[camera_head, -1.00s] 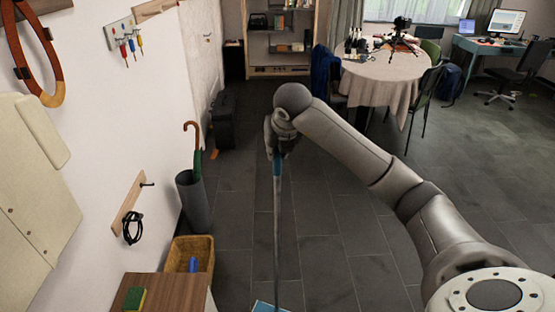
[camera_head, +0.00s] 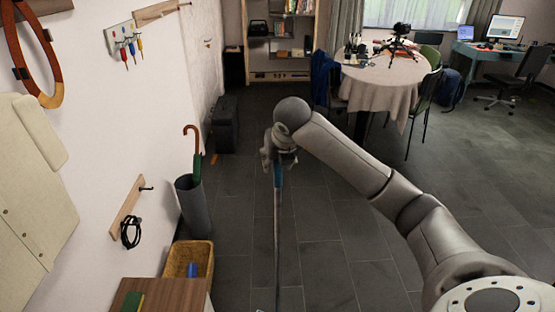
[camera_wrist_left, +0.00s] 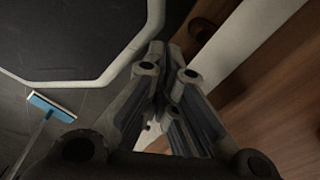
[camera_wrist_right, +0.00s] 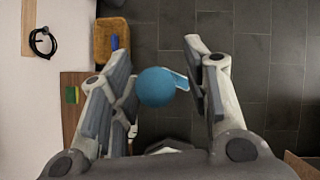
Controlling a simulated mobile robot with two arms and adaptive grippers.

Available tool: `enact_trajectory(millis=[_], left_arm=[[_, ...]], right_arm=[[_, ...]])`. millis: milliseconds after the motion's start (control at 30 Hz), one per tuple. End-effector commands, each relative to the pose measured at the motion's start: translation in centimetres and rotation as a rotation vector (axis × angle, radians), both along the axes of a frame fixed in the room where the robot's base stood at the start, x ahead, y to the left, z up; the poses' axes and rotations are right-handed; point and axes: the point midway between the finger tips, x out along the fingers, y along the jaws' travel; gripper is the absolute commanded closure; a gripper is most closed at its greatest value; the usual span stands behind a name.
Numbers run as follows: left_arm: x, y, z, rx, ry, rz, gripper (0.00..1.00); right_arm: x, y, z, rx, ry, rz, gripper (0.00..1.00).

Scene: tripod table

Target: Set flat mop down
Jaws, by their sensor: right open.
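The flat mop has a thin grey handle with a blue grip (camera_head: 278,175), and stands near vertical in the head view. Its lower end is cut off there. In the right wrist view, the round blue handle end (camera_wrist_right: 156,87) lies between the spread fingers of my right gripper (camera_wrist_right: 158,50); I cannot tell whether either finger touches it. The right gripper also shows around the handle top in the head view (camera_head: 278,158). The left wrist view shows the light blue mop head (camera_wrist_left: 50,107) flat on the dark floor. My left gripper (camera_wrist_left: 165,50) looks shut and empty there.
A yellow basket (camera_head: 190,262) and a wooden cabinet top (camera_head: 165,296) with a green sponge (camera_head: 132,302) are at lower left. An umbrella stand (camera_head: 193,207) stands by the white wall. A clothed round table (camera_head: 385,90) is farther back. Grey floor around the handle is clear.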

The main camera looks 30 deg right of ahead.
Motion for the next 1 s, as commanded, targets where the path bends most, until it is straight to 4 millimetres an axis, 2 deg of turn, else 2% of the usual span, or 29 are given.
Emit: enact_trajectory(millis=[167, 600, 800, 1000], left_arm=[[0.0, 0.0, 0.8, 0.0, 0.0, 0.0, 1.0], [0.0, 0.0, 5.0, 0.0, 0.0, 0.0, 1.0], [0.0, 0.0, 5.6, 0.0, 0.0, 0.0, 1.0], [0.0, 0.0, 5.6, 0.0, 0.0, 0.0, 1.0]], right_arm=[[-0.4, 0.1, 1.2, -0.001, -0.002, 0.0, 0.56], [-4.9, 1.8, 8.7, -0.002, -0.001, 0.0, 0.56], [-6.0, 2.2, 10.1, 0.0, 0.0, 0.0, 0.56], [-6.2, 2.3, 10.3, 0.0, 0.0, -0.001, 0.56]])
